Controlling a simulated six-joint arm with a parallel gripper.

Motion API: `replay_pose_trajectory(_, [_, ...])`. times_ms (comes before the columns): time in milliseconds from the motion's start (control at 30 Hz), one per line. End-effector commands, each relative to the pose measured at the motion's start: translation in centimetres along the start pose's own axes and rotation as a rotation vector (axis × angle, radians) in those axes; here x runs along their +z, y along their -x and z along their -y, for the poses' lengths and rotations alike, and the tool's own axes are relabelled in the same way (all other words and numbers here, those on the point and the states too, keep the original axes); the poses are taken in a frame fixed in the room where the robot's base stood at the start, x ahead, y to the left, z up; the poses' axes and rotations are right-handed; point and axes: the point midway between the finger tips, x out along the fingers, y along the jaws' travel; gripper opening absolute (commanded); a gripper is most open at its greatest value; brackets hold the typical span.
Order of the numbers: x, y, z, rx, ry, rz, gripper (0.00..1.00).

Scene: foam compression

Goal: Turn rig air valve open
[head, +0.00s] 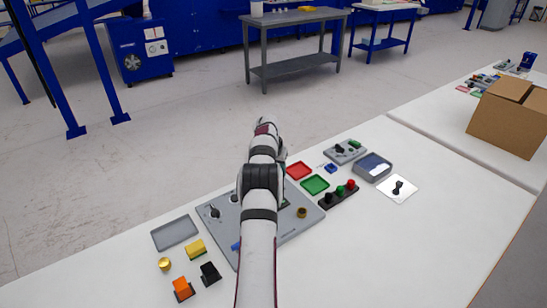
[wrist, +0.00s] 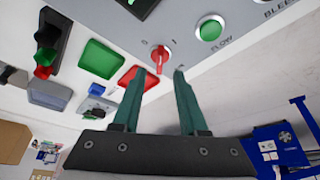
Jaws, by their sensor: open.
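The grey rig panel (head: 222,228) lies on the white table, partly covered by my arm in the head view. In the wrist view its face (wrist: 245,32) carries a red rotary handle (wrist: 160,58) on a pale round base, which looks like the air valve. The handle lies roughly along the line of my fingers. My gripper (wrist: 158,71) is open, with its two teal fingertips on either side of the handle's near end. A gap shows on each side; I cannot tell the depth. The head view hides the fingertips and this handle behind my arm.
A green button (wrist: 210,28) marked FLOW sits right of the handle. Beside the panel are a red tray (head: 299,170), a green tray (head: 315,184) and a button strip (head: 338,195). A grey tray (head: 175,233) and small blocks lie left. The table's front right is clear.

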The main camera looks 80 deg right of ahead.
Motion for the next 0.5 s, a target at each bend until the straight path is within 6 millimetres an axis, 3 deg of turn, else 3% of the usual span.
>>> replay_pose_trajectory(33, [-0.1, 1.9, 0.1, -0.001, 0.001, -0.003, 0.42])
replay_pose_trajectory(200, [-0.1, 6.8, 0.1, -0.001, 0.001, -0.002, 0.42])
replay_pose_trajectory(333, [0.0, 9.1, 0.0, 0.0, 0.0, -0.001, 0.42])
replay_pose_trajectory(500, [0.0, 10.0, 0.0, 0.001, 0.0, 0.001, 0.42])
